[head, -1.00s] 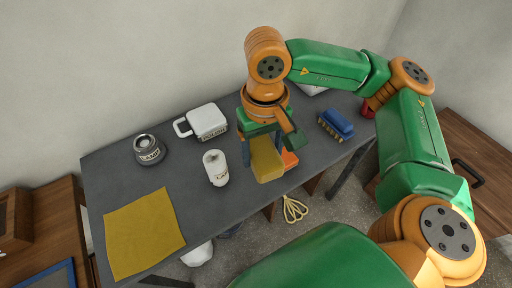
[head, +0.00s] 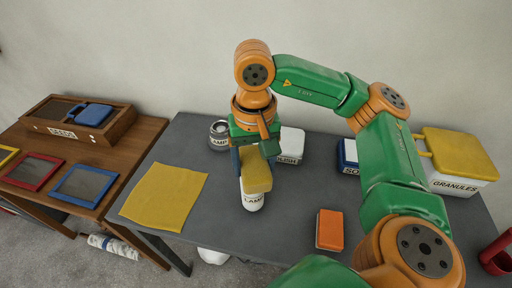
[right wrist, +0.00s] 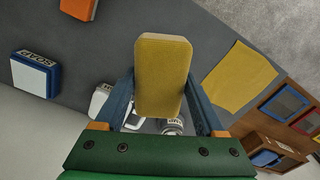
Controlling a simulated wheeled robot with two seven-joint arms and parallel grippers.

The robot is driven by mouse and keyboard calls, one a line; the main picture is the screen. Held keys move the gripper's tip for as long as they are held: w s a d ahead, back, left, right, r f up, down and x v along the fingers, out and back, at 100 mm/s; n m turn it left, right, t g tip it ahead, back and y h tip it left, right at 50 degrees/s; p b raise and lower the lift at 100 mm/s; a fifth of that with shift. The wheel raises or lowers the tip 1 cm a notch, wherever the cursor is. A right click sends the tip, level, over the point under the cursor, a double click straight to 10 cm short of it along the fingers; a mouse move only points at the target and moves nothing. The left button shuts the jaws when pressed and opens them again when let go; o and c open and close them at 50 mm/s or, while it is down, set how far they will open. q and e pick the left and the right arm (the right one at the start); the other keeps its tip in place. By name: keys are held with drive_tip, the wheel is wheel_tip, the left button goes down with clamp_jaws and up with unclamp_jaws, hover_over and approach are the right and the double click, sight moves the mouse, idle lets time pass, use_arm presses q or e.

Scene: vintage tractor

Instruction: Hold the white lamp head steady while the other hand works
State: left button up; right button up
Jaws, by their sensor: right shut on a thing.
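My right gripper (head: 255,164) is shut on a yellow sponge block (head: 257,177), which also fills the middle of the right wrist view (right wrist: 162,75). The sponge hangs over the lamp head and hides its upper part in the head view. I cannot tell whether they touch. A grey lamp piece (head: 219,131) with similar lettering stands behind, and shows in the right wrist view (right wrist: 172,127). My left gripper is not in view.
A yellow cloth (head: 165,196) lies at the table's left. A white polish container (head: 291,146) stands behind the gripper. An orange block (head: 329,230) lies right of the lamp head. A soap box (head: 347,156) and granules box (head: 457,183) stand farther right. Table between cloth and lamp head is clear.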

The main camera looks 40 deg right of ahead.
sight(250, 148)
drive_tip(key=w, duration=0.1)
drive_tip(key=w+d, duration=0.1)
drive_tip(key=w, duration=0.1)
drive_tip(key=w+d+p, duration=0.1)
drive_tip(key=shift+w+d+f, duration=0.15)
drive_tip(key=shift+w+f, duration=0.15)
drive_tip(key=shift+f, duration=0.15)
drive_tip(key=s+a, duration=0.1)
drive_tip(key=s, duration=0.2)
drive_tip(key=s+a+r+b, duration=0.1)
drive_tip(key=s, duration=0.1)
drive_tip(key=shift+a, duration=0.3)
use_arm(q)
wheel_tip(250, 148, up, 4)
drive_tip(key=p, duration=0.4)
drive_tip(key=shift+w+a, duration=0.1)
use_arm(e)
drive_tip(key=d+r, duration=0.2)
drive_tip(key=d, duration=0.5)
drive_tip(key=d+r, duration=0.3)
drive_tip(key=d, duration=0.5)
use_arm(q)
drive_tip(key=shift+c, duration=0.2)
